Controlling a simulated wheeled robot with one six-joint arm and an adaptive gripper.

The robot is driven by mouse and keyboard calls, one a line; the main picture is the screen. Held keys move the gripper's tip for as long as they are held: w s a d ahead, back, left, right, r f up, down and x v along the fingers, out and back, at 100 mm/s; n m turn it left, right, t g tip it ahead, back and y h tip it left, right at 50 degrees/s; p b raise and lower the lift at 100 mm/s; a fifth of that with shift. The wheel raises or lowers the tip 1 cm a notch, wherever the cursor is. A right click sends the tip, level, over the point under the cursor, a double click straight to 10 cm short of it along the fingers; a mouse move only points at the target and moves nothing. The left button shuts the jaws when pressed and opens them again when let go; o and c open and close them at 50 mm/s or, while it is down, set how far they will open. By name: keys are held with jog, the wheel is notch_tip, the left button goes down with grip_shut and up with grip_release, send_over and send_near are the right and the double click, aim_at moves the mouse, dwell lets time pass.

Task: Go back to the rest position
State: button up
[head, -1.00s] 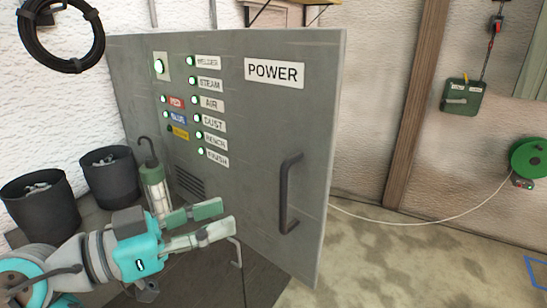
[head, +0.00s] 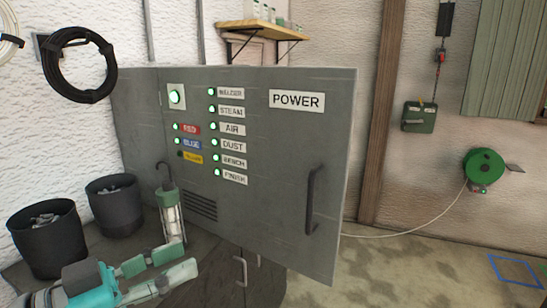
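My gripper (head: 172,262) is low at the left in the head view, in front of the grey cabinet. Its two fingers are apart, and nothing shows between them. The arm behind it runs off the bottom left of the picture. The grey cabinet (head: 262,150) carries a POWER label (head: 297,100), a dark door handle (head: 312,200) and labelled rows of lamps, most lit green. The lamp beside the yellow label (head: 193,158) looks dark. The gripper is apart from the door handle.
Two dark bins (head: 47,240) (head: 115,205) and a caged work lamp (head: 171,215) stand close behind the gripper. A black cable coil (head: 78,64) hangs on the wall. A green reel (head: 484,167) at right trails a pale cord (head: 400,233). Floor at right is mostly clear.

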jog(key=w+d+f+n+t+y, duration=0.25)
jog(key=w+d+f+n, duration=0.25)
jog(key=f, duration=0.5)
jog(key=w+d+f+n+t+y, duration=0.2)
jog(key=w+d+f+n+y, duration=0.15)
jog(key=f, duration=0.65)
jog(key=s+d+f+n+y, duration=0.3)
jog(key=d+f, duration=0.3)
jog(key=f, duration=0.4)
jog(key=s+d+f+n+y, duration=0.2)
jog(key=d+f+n+y, duration=0.15)
jog(key=d+f, duration=0.4)
jog(key=s+d+f+g+y, duration=0.1)
jog(key=s+d+f, duration=0.25)
jog(key=s, duration=0.55)
jog(key=s+d+f+g+y, duration=0.1)
jog(key=s+d+f+y, duration=0.15)
jog(key=s+f, duration=0.4)
jog(key=s+d+r+m+h, duration=0.1)
jog(key=s+d+r+m, duration=0.1)
jog(key=s+r, duration=0.3)
jog(key=s+d+r+m+h, duration=0.1)
jog(key=s+r, duration=0.5)
jog(key=s, duration=0.8)
jog(key=shift+d+m+t, duration=0.35)
jog(key=shift+d+m, duration=0.5)
jog(key=shift+m, duration=0.25)
